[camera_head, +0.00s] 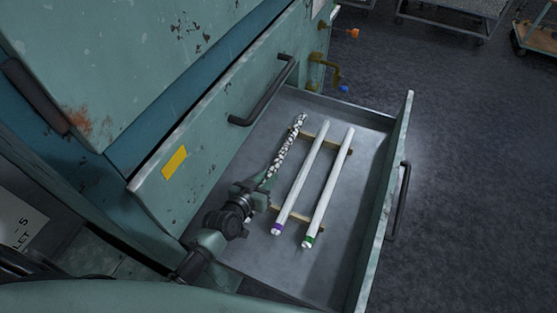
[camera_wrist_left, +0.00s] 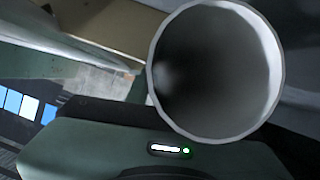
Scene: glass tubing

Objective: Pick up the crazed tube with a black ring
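The crazed tube (camera_head: 285,152), white with black crackle, lies at the left of the tubes in the open drawer. Its near end is hidden behind my left gripper (camera_head: 262,188), so I cannot see a black ring on it. The gripper is at the tube's near end. Whether its fingers are open or shut on the tube does not show. In the left wrist view, a round hollow tube end (camera_wrist_left: 215,70) is very close to the camera, above a dark green gripper body with a small green light. My right gripper is not in view.
Two plain white tubes lie to the right, one with a purple ring (camera_head: 277,229), one with a green ring (camera_head: 308,241). Wooden strips (camera_head: 334,145) lie under them. The drawer's front wall (camera_head: 388,205) bounds the right; a green drawer front (camera_head: 200,160) is at the left.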

